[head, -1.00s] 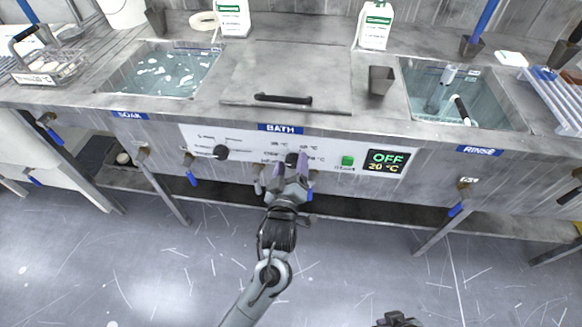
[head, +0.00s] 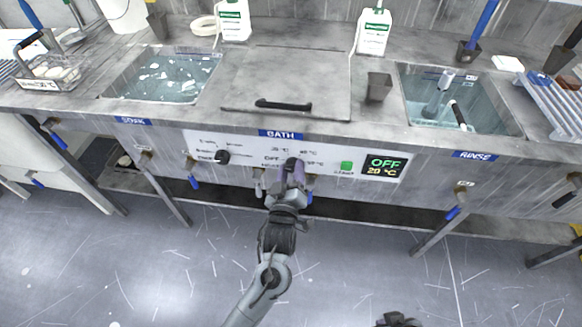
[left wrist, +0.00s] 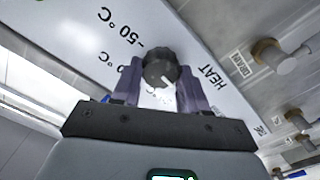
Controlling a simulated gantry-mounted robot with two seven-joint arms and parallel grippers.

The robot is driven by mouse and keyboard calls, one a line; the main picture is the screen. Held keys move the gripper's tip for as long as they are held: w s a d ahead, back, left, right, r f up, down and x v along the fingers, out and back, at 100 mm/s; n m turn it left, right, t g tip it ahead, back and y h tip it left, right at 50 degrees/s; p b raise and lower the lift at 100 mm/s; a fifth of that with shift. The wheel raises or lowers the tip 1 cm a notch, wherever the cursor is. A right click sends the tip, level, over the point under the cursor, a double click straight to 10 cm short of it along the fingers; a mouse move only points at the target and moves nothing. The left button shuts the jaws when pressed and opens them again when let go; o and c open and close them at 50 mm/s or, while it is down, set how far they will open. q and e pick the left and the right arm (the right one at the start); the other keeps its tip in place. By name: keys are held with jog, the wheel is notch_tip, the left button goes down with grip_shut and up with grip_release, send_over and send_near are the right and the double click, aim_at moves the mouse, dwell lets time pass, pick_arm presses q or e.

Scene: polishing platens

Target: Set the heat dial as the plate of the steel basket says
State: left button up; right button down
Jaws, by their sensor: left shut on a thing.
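The black heat dial (left wrist: 160,68) sits between the fingers of my left gripper (left wrist: 158,88) in the left wrist view, beside printed "HEAT" and "50 °C". In the head view my left gripper (head: 291,172) is at the white bath panel (head: 235,142), shut on the dial and hiding most of it. The display (head: 382,166) reads OFF and 20 °C. The steel basket (head: 55,72) stands at the far left of the counter; its small plate (head: 38,85) is too small to read. My right gripper (head: 398,320) is only partly in view at the bottom edge.
A second black knob (head: 222,157) is left on the panel, and a green button (head: 346,166) is right of the dial. Valves with blue handles (head: 192,172) hang below the panel. The bath lid (head: 285,85) is closed, between the soak tank (head: 160,75) and rinse tank (head: 455,100).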

pick_arm(q)
jog(key=m+p, duration=0.2)
jog(key=p, duration=0.1)
jog(key=m+p, duration=0.2)
jog(key=p, duration=0.1)
jog(key=m+p, duration=0.2)
jog(key=p, duration=0.1)
jog(key=shift+d+r+m, duration=0.1)
jog(key=shift+r+m, duration=0.15)
jog(key=shift+m, duration=0.15)
jog(key=shift+f+m+p, duration=0.1)
jog(key=shift+m+p, duration=0.95)
jog(key=shift+m, duration=0.05)
jog(key=shift+f+m+p, duration=0.15)
jog(key=shift+m+p, duration=0.4)
jog(key=shift+m, duration=0.25)
jog(key=o, duration=1.1)
jog(key=shift+c, duration=0.2)
jog(key=shift+s, duration=0.15)
